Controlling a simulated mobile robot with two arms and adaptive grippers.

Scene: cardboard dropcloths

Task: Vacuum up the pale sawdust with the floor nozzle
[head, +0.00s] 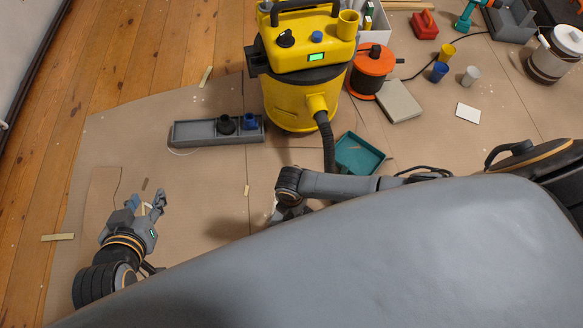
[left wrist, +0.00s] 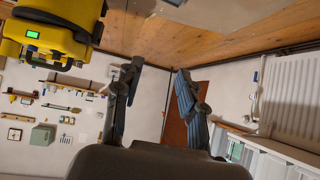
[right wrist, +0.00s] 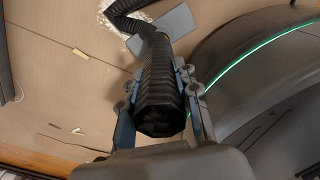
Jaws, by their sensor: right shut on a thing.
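The yellow vacuum (head: 300,95) stands upright on the covered floor. Its black ribbed hose (head: 326,145) runs down from the front port and passes behind my right arm. In the right wrist view, my right gripper (right wrist: 161,100) is shut around the hose, whose dark end faces the camera. A pale speckled patch (right wrist: 147,12) by the hose may be sawdust. My left gripper (head: 150,203) is open and empty above the cardboard at lower left; its spread fingers also show in the left wrist view (left wrist: 158,88).
A grey tray (head: 193,132) holds a black fitting (head: 226,125) and a blue fitting (head: 250,122). A teal tray (head: 360,155) lies right of the hose. An orange cable reel (head: 372,70) and a flat box (head: 399,102) stand behind. Open cardboard lies at left.

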